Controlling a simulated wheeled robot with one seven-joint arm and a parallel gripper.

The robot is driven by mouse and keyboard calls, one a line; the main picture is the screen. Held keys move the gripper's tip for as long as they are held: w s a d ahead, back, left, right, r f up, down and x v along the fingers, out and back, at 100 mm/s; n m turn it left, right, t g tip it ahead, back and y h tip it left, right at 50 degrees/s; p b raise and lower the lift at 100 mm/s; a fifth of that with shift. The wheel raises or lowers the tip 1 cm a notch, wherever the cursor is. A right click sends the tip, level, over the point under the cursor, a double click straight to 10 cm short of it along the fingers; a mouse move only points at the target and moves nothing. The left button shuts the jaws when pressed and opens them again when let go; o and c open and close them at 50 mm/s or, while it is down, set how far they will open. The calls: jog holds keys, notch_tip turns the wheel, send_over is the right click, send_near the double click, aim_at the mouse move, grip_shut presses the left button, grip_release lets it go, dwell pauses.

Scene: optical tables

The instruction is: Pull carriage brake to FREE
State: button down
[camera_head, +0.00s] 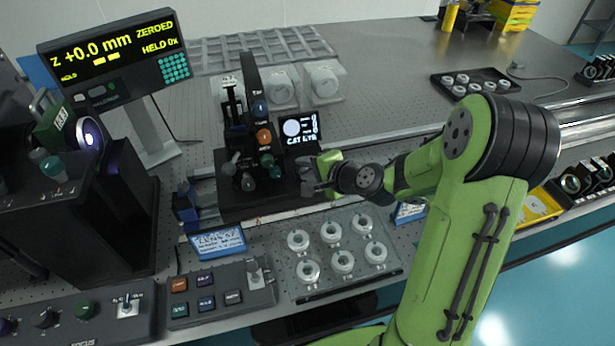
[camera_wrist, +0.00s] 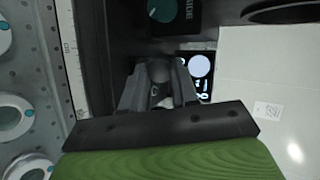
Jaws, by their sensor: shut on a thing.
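The dark carriage stage (camera_head: 250,200) stands left of centre in the head view, with several coloured knobs on its front. My gripper (camera_head: 308,180) is at its right side, below the small lit screen. In the wrist view my gripper (camera_wrist: 158,95) is shut on a dark rounded knob (camera_wrist: 158,70), which appears to be the carriage brake handle. The fingers hide most of it, and no brake marking can be read. In the head view my gripper and arm hide it.
A lit screen (camera_head: 301,128) is just above my gripper. A plate with several white rings (camera_head: 342,262) lies in front. A button box (camera_head: 220,298) and a readout showing +0.0 mm (camera_head: 115,55) are to the left. The back of the table has free room.

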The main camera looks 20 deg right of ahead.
jog(key=shift+s+f+b, duration=0.15)
jog(key=shift+f+b, duration=0.05)
jog(key=shift+b, duration=0.2)
jog(key=c, duration=0.9)
grip_release()
jog(key=shift+r, duration=0.1)
jog(key=shift+o, duration=0.2)
jog(key=v, duration=1.5)
jog(key=shift+s+d+b, duration=0.15)
jog(key=shift+s+b, duration=0.25)
